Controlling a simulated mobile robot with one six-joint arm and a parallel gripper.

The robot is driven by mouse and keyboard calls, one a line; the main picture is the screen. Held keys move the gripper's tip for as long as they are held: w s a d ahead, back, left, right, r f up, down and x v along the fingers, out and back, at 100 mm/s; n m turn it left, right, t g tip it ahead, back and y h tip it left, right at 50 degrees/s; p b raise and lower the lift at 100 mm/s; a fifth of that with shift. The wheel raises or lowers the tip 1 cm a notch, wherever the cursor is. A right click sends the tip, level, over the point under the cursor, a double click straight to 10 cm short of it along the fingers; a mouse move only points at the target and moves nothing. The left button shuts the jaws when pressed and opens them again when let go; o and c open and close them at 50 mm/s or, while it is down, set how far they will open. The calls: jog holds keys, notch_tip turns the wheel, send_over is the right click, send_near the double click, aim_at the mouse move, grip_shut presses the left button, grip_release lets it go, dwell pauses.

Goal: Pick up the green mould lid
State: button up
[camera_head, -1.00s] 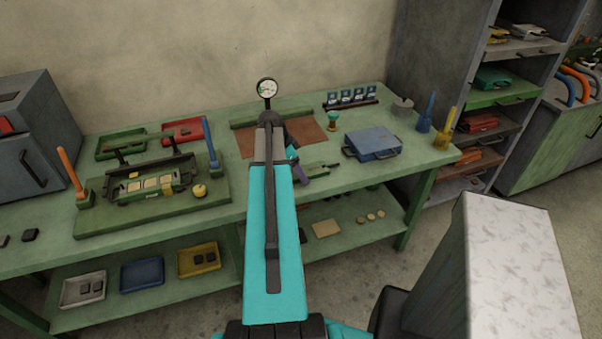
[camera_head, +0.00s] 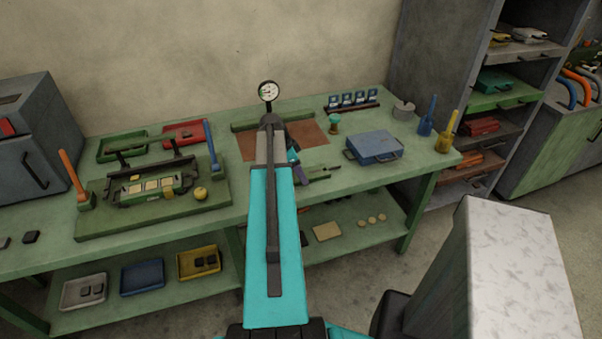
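A green block-like piece (camera_head: 494,81) lies on a green pull-out shelf in the grey cabinet at the right. It may be the green mould lid, but it is too small to be sure. My teal arm rises through the middle of the view over the bench. A small teal and purple part near my wrist shows at its far right side, above the brown mat. My gripper's fingers are hidden behind the arm, so I cannot see whether they are open or shut or hold anything.
The green bench (camera_head: 262,208) holds a press-like fixture (camera_head: 150,190) at the left, a blue handled box (camera_head: 376,146), a brown mat (camera_head: 310,134) and a round dial (camera_head: 268,91). Blue (camera_head: 428,116) and yellow (camera_head: 446,132) upright tools stand at its right end. Floor shows between bench and cabinet.

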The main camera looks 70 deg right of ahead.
jog(key=shift+r, duration=0.25)
jog(key=shift+r+b, duration=0.85)
jog(key=shift+r, duration=0.65)
jog(key=w+a+r+b, duration=0.1)
jog(key=a+b, duration=0.3)
jog(key=a, duration=1.2)
jog(key=shift+w+r, duration=0.3)
jog(key=shift+w, duration=0.15)
